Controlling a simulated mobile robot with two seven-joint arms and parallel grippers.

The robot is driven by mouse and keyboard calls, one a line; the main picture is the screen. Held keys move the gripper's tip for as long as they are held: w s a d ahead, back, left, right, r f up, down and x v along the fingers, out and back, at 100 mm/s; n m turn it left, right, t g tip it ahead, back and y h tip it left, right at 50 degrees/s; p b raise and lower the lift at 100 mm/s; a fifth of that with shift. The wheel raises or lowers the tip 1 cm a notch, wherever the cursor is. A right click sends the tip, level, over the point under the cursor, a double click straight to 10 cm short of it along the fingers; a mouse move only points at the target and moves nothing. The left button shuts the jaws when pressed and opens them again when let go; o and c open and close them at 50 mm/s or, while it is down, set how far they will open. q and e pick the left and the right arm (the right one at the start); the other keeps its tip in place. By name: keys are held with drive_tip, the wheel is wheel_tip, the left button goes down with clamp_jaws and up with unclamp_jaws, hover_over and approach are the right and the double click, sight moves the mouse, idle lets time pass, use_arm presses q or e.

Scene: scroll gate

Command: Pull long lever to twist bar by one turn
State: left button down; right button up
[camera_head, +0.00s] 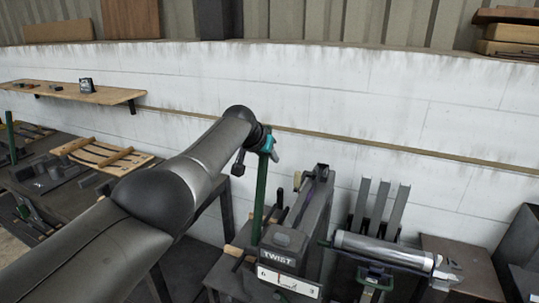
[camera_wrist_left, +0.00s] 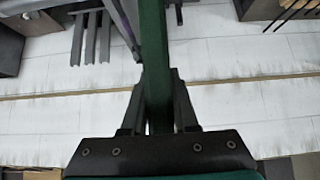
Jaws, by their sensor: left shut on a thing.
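The long lever (camera_head: 261,192) is a green bar that stands nearly upright at the left side of a dark grey machine (camera_head: 298,225) marked "TWIST". My left gripper (camera_head: 268,152) is at the lever's upper end, with the arm coming in from the left. In the left wrist view the green lever (camera_wrist_left: 153,45) runs between the two dark fingers of my left gripper (camera_wrist_left: 159,95), which are shut on it. I cannot make out a bar in the twist machine. My right gripper is not in view.
A machine with a grey roller (camera_head: 382,249) stands to the right, with upright grey metal strips (camera_head: 377,209) behind it. A workbench with a wooden rack (camera_head: 102,156) is at the left.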

use_arm(q)
drive_tip(key=c, duration=1)
unclamp_jaws()
drive_tip(key=shift+d, duration=0.1)
drive_tip(key=shift+c, duration=0.2)
drive_tip(key=o, duration=0.4)
drive_tip(key=shift+w, duration=0.1)
drive_tip(key=shift+c, duration=0.2)
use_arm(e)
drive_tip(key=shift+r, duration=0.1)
use_arm(q)
drive_tip(key=shift+p+v, duration=1.25)
drive_tip(key=shift+p, duration=0.3)
drive_tip(key=shift+v, duration=1.3)
drive_tip(key=b+v, duration=0.1)
drive_tip(key=v, duration=0.9)
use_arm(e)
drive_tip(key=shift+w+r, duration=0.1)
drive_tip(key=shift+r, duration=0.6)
